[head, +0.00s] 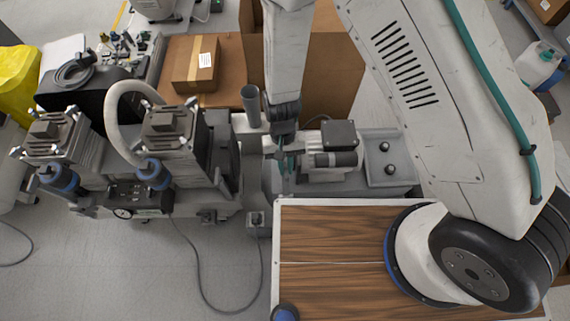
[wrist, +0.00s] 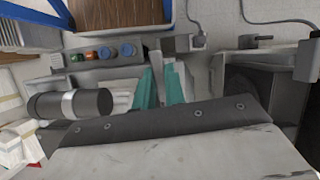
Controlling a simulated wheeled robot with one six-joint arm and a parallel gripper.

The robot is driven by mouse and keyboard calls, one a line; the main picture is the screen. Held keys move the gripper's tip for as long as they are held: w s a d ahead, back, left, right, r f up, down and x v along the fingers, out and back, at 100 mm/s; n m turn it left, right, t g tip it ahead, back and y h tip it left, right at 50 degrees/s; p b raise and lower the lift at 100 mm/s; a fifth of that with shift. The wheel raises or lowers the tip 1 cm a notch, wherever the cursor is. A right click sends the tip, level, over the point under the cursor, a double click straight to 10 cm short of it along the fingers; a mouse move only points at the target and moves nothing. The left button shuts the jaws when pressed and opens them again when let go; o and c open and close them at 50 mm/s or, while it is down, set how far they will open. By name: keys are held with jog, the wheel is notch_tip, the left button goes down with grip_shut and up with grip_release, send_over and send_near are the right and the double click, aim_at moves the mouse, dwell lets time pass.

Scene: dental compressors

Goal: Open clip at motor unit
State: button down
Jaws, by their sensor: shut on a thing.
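The motor unit (head: 328,152) stands behind the wooden board, with a ribbed light body, a dark cylinder and a dark box. My gripper (head: 286,167) points down at its left end, its teal fingers close together beside the motor. In the wrist view my gripper (wrist: 161,88) shows its two teal fingers nearly parallel, with a narrow grey piece between them, which appears to be the clip (wrist: 160,72). The fingers are shut on it. The clip's shape is mostly hidden by the fingers. The motor's dark cylinder (wrist: 78,103) lies to the left in the wrist view.
Two compressor heads (head: 172,130) with a thick pale hose stand to the left. A grey upright tube (head: 251,104) stands close left of my gripper. A wooden board (head: 325,235) lies in front. Cardboard boxes (head: 196,66) are behind. Coloured knobs (wrist: 105,52) show in the wrist view.

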jog(key=n+h, duration=0.1)
jog(key=n, duration=0.3)
jog(key=shift+a+t, duration=0.15)
jog(key=shift+t, duration=0.15)
jog(key=n+h, duration=0.1)
jog(key=n, duration=0.1)
jog(key=n+t, duration=0.1)
jog(key=n, duration=0.1)
jog(key=shift+s+a+n+h, duration=0.1)
jog(key=shift+a+n+h, duration=0.05)
jog(key=shift+n+h, duration=0.25)
jog(key=n+t, duration=0.1)
jog(key=n, duration=0.3)
jog(key=shift+s+t+h, duration=0.1)
jog(key=shift+t+h, duration=0.2)
jog(key=shift+t, duration=0.1)
jog(key=shift+n+t, duration=0.6)
jog(key=shift+n, duration=1.2)
jog(key=c, duration=1.5)
grip_release()
jog(key=shift+s, duration=0.1)
jog(key=shift+o, duration=0.2)
jog(key=shift+r, duration=0.1)
jog(key=v, duration=0.7)
jog(key=shift+a+r, duration=0.25)
jog(key=shift+r, duration=0.1)
